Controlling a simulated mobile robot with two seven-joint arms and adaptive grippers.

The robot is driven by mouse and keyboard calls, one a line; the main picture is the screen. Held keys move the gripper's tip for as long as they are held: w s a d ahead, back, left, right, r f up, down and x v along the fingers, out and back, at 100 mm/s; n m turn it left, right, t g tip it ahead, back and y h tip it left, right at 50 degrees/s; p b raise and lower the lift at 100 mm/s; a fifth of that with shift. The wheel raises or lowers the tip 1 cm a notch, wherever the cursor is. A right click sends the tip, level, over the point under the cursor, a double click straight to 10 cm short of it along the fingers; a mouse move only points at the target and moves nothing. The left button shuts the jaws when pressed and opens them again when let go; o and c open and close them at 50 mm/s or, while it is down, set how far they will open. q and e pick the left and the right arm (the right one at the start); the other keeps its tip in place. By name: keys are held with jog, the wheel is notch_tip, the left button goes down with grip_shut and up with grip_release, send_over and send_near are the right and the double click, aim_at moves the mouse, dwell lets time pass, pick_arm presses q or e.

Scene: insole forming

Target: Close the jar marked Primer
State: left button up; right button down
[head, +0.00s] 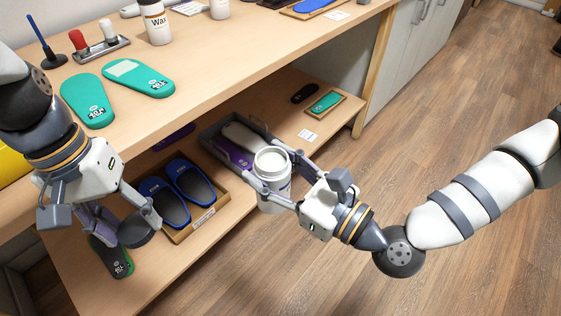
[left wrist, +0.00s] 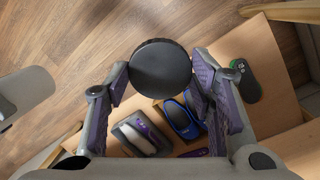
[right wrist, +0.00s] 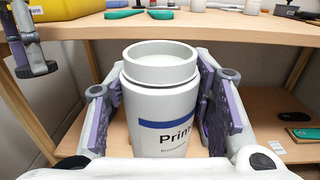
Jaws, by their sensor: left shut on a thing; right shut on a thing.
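The white jar (right wrist: 160,110) shows "Prim" on its label in the right wrist view. It is open at the top, with white contents near the rim, and looks upright. My right gripper (head: 278,188) is shut on the jar's sides and holds it in the air in front of the bench; the jar also shows in the head view (head: 272,163). A round dark lid (left wrist: 161,68) is between the fingers of my left gripper (left wrist: 160,80), which is shut on it. In the head view, the lid (head: 137,232) is left of and apart from the jar.
The wooden bench top (head: 230,60) carries teal insoles (head: 88,100), a stamp rack (head: 101,47) and a Wax jar (head: 156,22). The lower shelf (head: 285,122) holds blue slippers (head: 190,180) in a tray and a grey bin (head: 212,133). Open floor lies to the right.

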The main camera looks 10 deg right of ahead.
pick_arm(q)
jog(key=w+d+r+m+y, duration=0.1)
jog(key=d+r+m, duration=0.1)
jog(key=d+m, duration=0.35)
jog(key=w+d+r+m, duration=0.2)
jog(key=d+r+m, duration=0.1)
jog(key=d+m, duration=0.3)
notch_tip(320, 180, up, 8)
jog(key=m+t, duration=0.1)
jog(key=m, duration=0.7)
send_over(272, 163)
jog(key=shift+r+n, duration=0.1)
jog(key=shift+n, duration=0.15)
jog(key=shift+f, duration=2.05)
jog(key=shift+a, duration=0.1)
jog(key=shift+f, duration=0.85)
jog(key=shift+f, duration=0.65)
